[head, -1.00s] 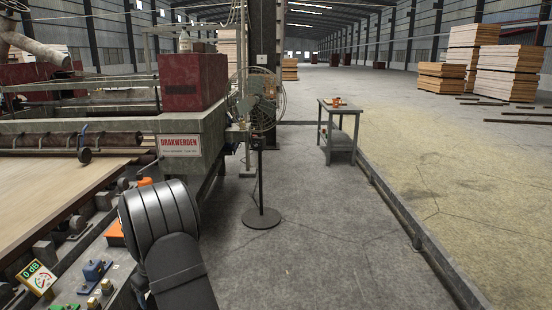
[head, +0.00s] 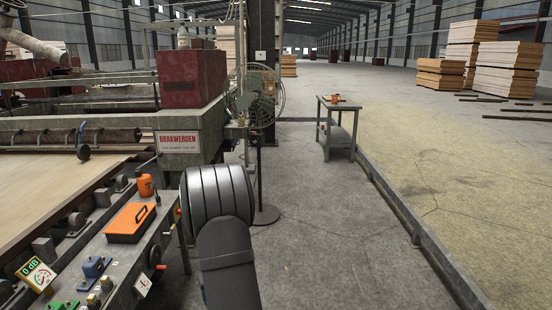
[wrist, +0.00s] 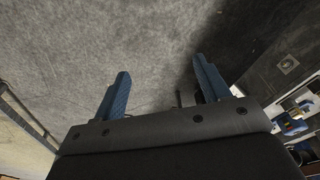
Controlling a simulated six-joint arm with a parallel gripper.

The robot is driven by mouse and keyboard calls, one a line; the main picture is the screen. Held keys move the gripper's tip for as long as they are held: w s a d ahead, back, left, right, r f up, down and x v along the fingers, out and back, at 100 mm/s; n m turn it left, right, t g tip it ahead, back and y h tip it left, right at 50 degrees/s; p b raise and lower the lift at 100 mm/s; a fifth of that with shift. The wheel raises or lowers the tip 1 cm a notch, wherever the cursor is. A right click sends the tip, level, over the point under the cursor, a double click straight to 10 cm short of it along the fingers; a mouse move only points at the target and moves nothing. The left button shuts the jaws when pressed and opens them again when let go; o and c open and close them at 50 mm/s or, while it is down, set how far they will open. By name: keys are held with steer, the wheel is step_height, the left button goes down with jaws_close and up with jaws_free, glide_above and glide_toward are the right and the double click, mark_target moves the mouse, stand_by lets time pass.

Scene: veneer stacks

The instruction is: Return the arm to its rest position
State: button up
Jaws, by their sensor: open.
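My gripper (wrist: 163,88) shows in the wrist view with its two blue fingers spread apart. Nothing is between them, and bare grey concrete floor (wrist: 140,40) lies beyond. In the head view my dark arm stands at the lower middle, over the aisle floor and just right of the machine's edge. The gripper itself cannot be made out there.
The machine bench at left carries an orange case (head: 131,222), an orange bottle (head: 145,186) and a dial gauge (head: 37,274). A pedestal fan (head: 262,105) stands behind my arm. A grey side table (head: 340,130) is farther back. The aisle to the right is clear.

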steer(key=s+d+f+m, duration=0.1)
steer(key=s+d+m, duration=0.1)
steer(key=d, duration=0.6)
steer(key=s+d+f+m, duration=0.2)
steer(key=d+m, duration=0.1)
steer(key=d, duration=0.6)
steer(key=shift+s+m+h, duration=0.15)
steer(key=shift+m+h, duration=0.15)
steer(key=shift+h, duration=0.1)
steer(key=w+a+r+n, duration=0.2)
steer(key=a+n, duration=0.1)
steer(key=a, duration=0.7)
steer(key=w+a+r+n, duration=0.2)
steer(key=a+n, duration=0.2)
steer(key=a, duration=0.7)
steer(key=shift+w+a+y, duration=0.15)
steer(key=shift+w+y, duration=0.05)
steer(key=shift+y, duration=0.2)
steer(key=shift+f, duration=0.1)
